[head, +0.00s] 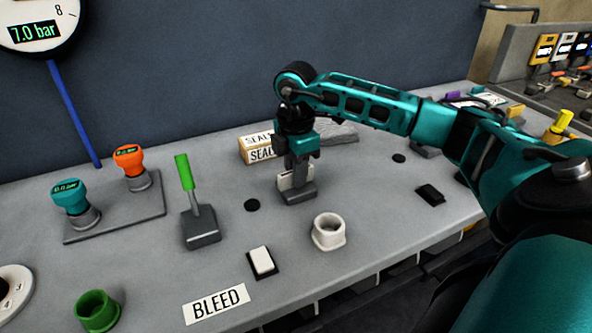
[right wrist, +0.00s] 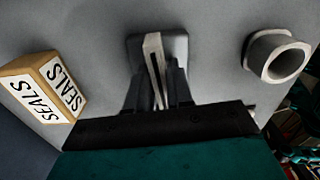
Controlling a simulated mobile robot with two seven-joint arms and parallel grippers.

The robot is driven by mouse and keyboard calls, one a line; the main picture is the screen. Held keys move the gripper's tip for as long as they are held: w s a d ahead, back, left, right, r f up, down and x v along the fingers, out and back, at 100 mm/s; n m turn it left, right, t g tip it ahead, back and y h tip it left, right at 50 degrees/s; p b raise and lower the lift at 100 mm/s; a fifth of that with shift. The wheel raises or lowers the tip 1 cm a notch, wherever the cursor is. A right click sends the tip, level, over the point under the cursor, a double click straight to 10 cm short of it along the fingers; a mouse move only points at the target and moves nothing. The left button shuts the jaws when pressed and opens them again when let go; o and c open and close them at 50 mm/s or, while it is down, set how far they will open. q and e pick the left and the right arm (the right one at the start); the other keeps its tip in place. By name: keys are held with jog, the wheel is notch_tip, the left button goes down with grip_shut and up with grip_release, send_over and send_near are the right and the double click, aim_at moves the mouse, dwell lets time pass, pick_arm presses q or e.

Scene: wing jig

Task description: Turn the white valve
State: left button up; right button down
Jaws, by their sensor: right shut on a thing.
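The white valve (head: 284,183) stands on a small grey base (head: 300,197) near the middle of the bench top. My right gripper (head: 297,170) points straight down over it, shut on its flat white handle. In the right wrist view the white handle (right wrist: 152,50) rises between the two dark fingers of the gripper (right wrist: 160,88), above the grey base (right wrist: 178,45). The fingers hide part of the handle in both views. My left gripper is not in view.
A white ring socket (head: 328,231) stands close by at the front right. A SEALS box (head: 250,150) sits behind, near the wall. A green-handled lever (head: 200,228), a white rocker switch (head: 262,261) and several gauges are to the left.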

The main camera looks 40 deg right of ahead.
jog(key=n, duration=0.8)
jog(key=shift+n+p, duration=0.3)
jog(key=shift+n, duration=0.1)
jog(key=n, duration=0.4)
jog(key=shift+n, duration=2.1)
jog(key=c, duration=1.1)
grip_release()
jog(key=shift+r, duration=0.1)
notch_tip(320, 180, up, 13)
